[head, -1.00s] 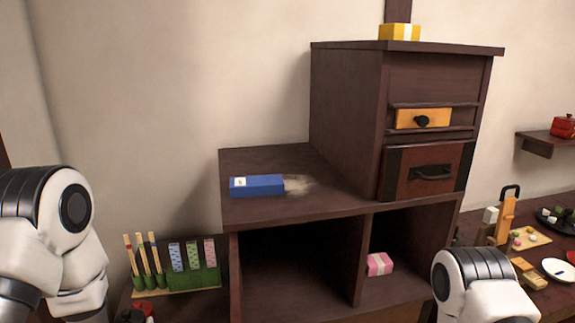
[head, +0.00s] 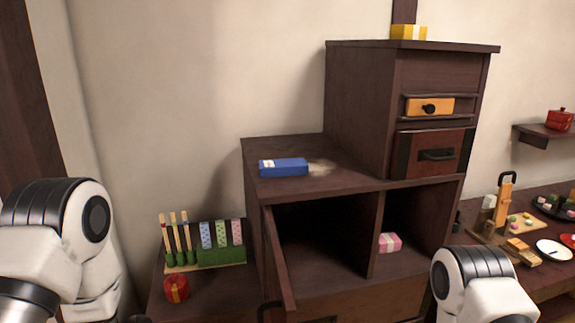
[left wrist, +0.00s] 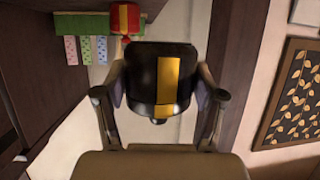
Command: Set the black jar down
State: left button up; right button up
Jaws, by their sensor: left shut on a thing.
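The black jar (left wrist: 145,75) has a gold vertical stripe and a small knob at its lower end in the left wrist view. My left gripper (left wrist: 160,84) is shut on it, with a finger on each side. In the head view only part of my left arm shows at the left edge; the jar and left gripper are out of that view. Of my right arm, a white and black link shows at the lower right; its gripper is out of view.
The dark cabinet (head: 258,163) bears a blue box (head: 284,167). Its left compartment looks empty; the right holds a pink box (head: 390,243).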

pick_arm(q)
jog(key=s+d+f+m+h, duration=0.1)
jog(key=d+f+m+h, duration=0.1)
jog(key=d, duration=0.4)
jog(key=s+d+f+m+h, duration=0.1)
jog(key=d+f+m+h, duration=0.1)
jog(key=d, duration=0.4)
jog(key=shift+s+d+t+h, duration=0.2)
jog(key=shift+t+h, duration=0.1)
jog(key=shift+t, duration=0.1)
